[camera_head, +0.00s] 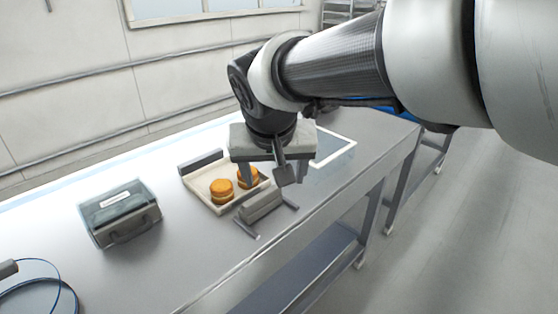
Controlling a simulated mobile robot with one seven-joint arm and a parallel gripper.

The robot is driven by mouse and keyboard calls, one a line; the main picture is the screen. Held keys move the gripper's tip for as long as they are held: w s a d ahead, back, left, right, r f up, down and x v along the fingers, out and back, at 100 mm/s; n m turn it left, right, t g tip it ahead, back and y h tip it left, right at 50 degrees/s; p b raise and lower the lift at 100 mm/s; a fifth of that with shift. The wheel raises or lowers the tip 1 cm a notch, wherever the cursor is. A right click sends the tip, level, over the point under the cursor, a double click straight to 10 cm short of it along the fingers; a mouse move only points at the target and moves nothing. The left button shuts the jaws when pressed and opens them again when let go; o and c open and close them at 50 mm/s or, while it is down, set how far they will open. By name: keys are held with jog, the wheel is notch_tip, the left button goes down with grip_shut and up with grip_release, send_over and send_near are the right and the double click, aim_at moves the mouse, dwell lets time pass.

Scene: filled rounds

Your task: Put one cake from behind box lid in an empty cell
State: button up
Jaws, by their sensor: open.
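Two round orange cakes with a pale filling layer show in the head view: the nearer cake (221,191) and the farther cake (248,177). Both are in or over a shallow cream tray (201,190) on the table. My gripper (266,175) is open, pointing down over the tray's right end, and its near finger partly covers the farther cake. I see nothing held between the fingers. A grey block on feet (262,204) stands at the tray's near right side. I cannot tell which part is the box lid, and no empty cell shows clearly.
A grey case-like device (120,212) stands left of the tray. A dark grey bar (200,162) is at the tray's back left. A white-framed rectangle (337,153) lies right of my gripper. A blue cable (48,263) lies at the lower left. The near table (210,262) is clear.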

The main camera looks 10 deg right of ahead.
jog(key=s+d, duration=0.2)
jog(key=s, duration=0.5)
jog(key=s+d+f+n+y, duration=0.1)
jog(key=s+d, duration=0.2)
jog(key=s, duration=0.4)
jog(key=shift+s+d+f+n, duration=0.2)
jog(key=shift+s+n, duration=0.05)
jog(key=shift+n, duration=0.05)
